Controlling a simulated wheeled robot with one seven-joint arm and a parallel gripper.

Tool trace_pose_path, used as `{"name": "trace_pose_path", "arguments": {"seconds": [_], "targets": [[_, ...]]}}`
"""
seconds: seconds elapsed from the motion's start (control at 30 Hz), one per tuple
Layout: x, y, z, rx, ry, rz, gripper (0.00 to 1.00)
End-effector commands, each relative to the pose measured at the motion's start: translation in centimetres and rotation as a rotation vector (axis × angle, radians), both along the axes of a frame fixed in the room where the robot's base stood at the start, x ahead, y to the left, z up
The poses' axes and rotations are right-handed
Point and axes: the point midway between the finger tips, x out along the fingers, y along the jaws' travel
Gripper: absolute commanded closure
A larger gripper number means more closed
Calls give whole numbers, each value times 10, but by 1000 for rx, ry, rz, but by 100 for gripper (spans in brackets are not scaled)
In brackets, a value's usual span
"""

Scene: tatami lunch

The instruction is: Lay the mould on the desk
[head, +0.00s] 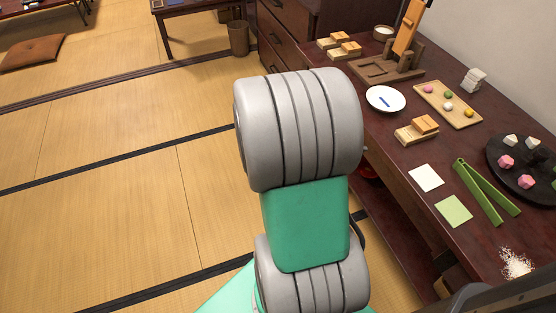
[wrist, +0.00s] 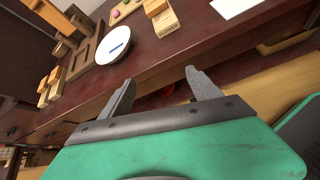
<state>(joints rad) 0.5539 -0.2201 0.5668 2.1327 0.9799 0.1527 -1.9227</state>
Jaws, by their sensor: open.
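A two-part wooden block (head: 416,130), pale below and orange-brown on top, lies near the counter's front edge and looks like a mould; it also shows at the top of the wrist view (wrist: 161,17). Similar wooden blocks (head: 338,45) lie at the counter's far end. I cannot tell which one is the task's mould. A low dark desk (head: 205,9) stands at the top of the head view, partly cut off. My gripper (wrist: 163,91) is open and empty in front of the counter's edge, apart from the blocks. My arm hides it in the head view.
The dark counter (head: 395,160) holds a white plate (head: 385,99), a sweets board (head: 447,105), a wooden stand (head: 388,68), green tongs (head: 483,190) and a round black tray (head: 505,178). A bin (head: 239,38) stands near the desk.

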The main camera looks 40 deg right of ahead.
Motion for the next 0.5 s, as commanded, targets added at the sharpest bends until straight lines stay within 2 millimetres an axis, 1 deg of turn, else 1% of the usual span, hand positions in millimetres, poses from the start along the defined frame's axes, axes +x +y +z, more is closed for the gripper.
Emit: {"name": "trace_pose_path", "arguments": {"seconds": [0.03,0.07,0.1,0.17,0.2,0.23,0.27,0.3,0.37,0.4,0.43,0.5], "targets": [[32,23,-4,44,-174,-15,28],[53,43,-9,90,-296,-42,28],[79,73,-15,165,-452,-86,28],[114,127,-19,298,-653,-171,28],[132,166,-20,394,-760,-241,28],[142,196,-19,466,-821,-298,28],[149,226,-17,538,-870,-356,28],[154,265,-14,624,-914,-436,28],[152,316,-8,726,-941,-548,28],[147,343,-4,775,-942,-613,28],[143,360,-1,803,-939,-654,28],[133,388,3,840,-926,-728,28]]}}
